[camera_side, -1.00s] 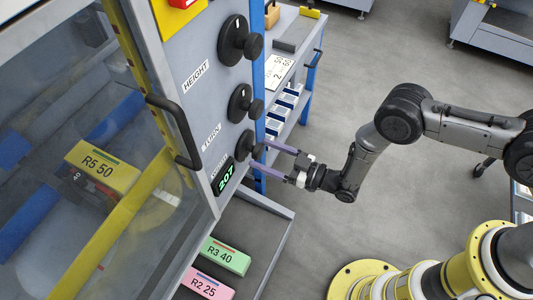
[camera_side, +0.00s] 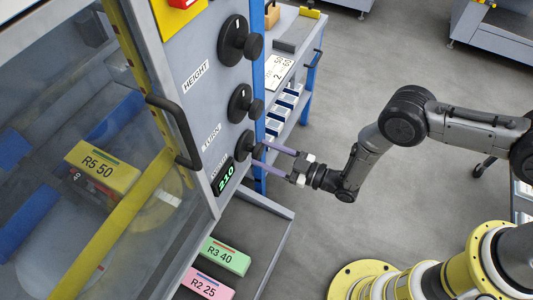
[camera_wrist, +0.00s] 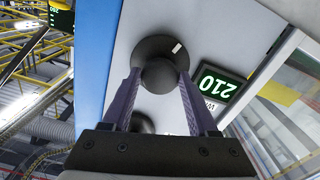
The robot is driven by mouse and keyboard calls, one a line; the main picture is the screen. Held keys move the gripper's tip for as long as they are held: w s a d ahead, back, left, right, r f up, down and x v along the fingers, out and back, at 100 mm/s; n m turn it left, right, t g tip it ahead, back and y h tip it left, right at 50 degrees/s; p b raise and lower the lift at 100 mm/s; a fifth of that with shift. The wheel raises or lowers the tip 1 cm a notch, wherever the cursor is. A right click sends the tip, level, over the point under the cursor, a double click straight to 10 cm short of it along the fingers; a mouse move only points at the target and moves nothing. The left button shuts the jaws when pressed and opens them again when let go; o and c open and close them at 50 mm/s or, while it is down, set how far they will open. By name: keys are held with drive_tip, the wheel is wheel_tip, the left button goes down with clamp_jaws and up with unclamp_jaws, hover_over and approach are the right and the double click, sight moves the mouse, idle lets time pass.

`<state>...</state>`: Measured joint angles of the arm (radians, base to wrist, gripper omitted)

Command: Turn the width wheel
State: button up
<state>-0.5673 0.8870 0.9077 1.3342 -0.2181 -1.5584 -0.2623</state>
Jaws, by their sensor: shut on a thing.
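The width wheel (camera_side: 244,146) is a dark round wheel with a knob, the lowest of three on the grey machine panel. My gripper (camera_side: 264,157) reaches the wheel from the right. Its two purple fingers (camera_wrist: 158,92) are shut on the wheel's round knob (camera_wrist: 160,76), one on each side.
The TURN wheel (camera_side: 240,103) and HEIGHT wheel (camera_side: 234,39) sit above on the same panel. A black door handle (camera_side: 176,130) is to the left. Labelled blocks, R3 40 (camera_side: 225,256) and R2 25 (camera_side: 207,284), lie below. Open floor is to the right.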

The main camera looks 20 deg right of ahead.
drive_tip(key=o, duration=1.4)
drive_tip(key=shift+c, duration=0.2)
drive_tip(key=v, duration=1.4)
